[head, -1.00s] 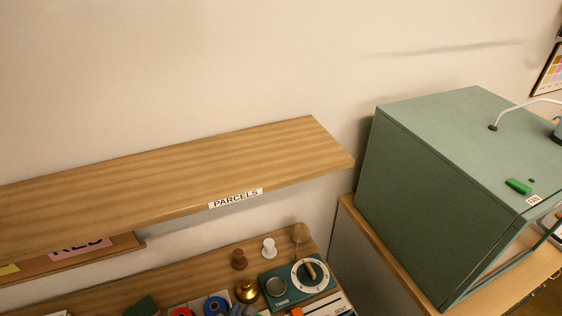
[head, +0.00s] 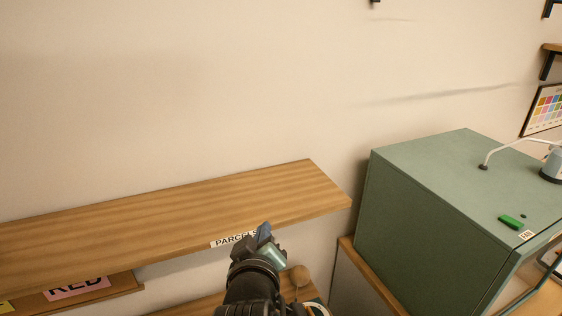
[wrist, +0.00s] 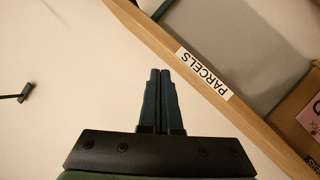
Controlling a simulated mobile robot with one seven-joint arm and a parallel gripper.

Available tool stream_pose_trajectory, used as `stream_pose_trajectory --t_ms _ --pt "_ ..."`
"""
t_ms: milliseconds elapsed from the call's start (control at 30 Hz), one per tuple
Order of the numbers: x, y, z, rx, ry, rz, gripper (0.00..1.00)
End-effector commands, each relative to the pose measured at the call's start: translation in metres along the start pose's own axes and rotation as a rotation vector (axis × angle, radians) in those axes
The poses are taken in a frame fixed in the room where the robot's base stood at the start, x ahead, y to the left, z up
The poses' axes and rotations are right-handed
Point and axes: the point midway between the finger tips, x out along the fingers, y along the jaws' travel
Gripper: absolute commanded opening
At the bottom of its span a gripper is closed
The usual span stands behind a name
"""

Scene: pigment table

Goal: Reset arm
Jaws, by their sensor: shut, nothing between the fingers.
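My gripper (wrist: 160,88) is shut and empty in the wrist view, its two dark fingers side by side. In the head view my gripper (head: 264,232) is raised at the lower middle, in front of the wooden shelf (head: 160,218). It covers part of the shelf's PARCELS label (head: 228,241). In the wrist view the shelf edge with the PARCELS label (wrist: 204,75) runs diagonally to the right of the fingers, and I cannot tell the gap to it.
A green cabinet (head: 420,220) stands at the right with a green block (head: 511,222) and a lamp (head: 552,165) on top. A lower shelf with a pink RED label (head: 76,287) is at lower left. The wall (head: 200,90) above the shelf is bare.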

Motion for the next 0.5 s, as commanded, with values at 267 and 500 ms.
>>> stream_pose_trajectory --t_ms 267,500 --pt "-0.096 0.107 -0.080 0.652 0.243 0.062 0.00" --pt "-0.179 0.161 -0.142 0.652 0.731 0.231 0.00"
